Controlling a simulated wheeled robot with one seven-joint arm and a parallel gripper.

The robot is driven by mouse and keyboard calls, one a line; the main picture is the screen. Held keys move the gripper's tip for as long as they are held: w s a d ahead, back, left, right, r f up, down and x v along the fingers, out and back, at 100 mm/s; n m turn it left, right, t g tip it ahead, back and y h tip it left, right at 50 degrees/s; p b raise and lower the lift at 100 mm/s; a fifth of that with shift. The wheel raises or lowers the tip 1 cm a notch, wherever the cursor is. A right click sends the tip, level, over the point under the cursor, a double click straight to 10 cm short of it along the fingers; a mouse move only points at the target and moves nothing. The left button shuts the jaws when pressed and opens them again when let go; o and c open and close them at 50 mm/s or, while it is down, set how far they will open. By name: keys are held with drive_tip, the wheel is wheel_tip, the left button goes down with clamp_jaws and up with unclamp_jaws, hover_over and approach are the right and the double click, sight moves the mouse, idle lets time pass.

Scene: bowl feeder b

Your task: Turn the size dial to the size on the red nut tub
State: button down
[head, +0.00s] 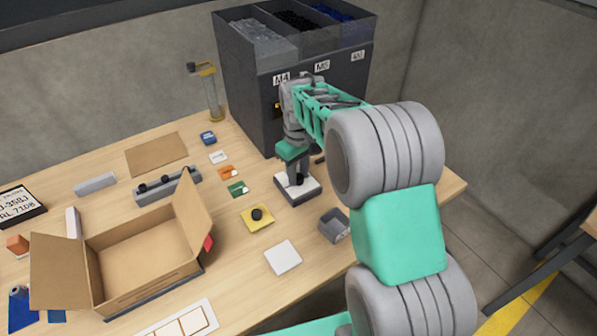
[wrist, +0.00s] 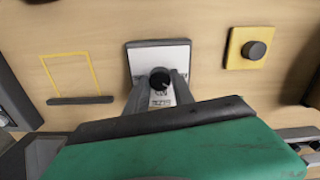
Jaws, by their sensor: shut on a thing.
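The size dial (wrist: 160,79) is a black round knob on a pale plate with a dark edge (wrist: 142,55). The plate also shows in the head view (head: 312,189), on the table in front of the dark bin unit. My gripper (wrist: 159,88) points down at the dial, with one finger on each side of the knob, shut on it. The marks on the plate by the fingers are too small to read. I cannot make out a red nut tub for sure; a small red thing (head: 208,243) shows at the cardboard box's right side.
The dark bin unit (head: 243,80) with labelled compartments stands behind the dial. A yellow plate with a black knob (head: 257,214), a small grey tub (head: 334,224) and a white square (head: 283,257) lie nearby. An open cardboard box (head: 140,258) stands at left.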

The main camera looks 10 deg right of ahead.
sight(298, 176)
drive_tip(key=n, duration=0.7)
idle(0.5)
drive_tip(key=c, duration=1.1)
unclamp_jaws()
wheel_tip(298, 176, up, 8)
drive_tip(key=shift+f, duration=0.1)
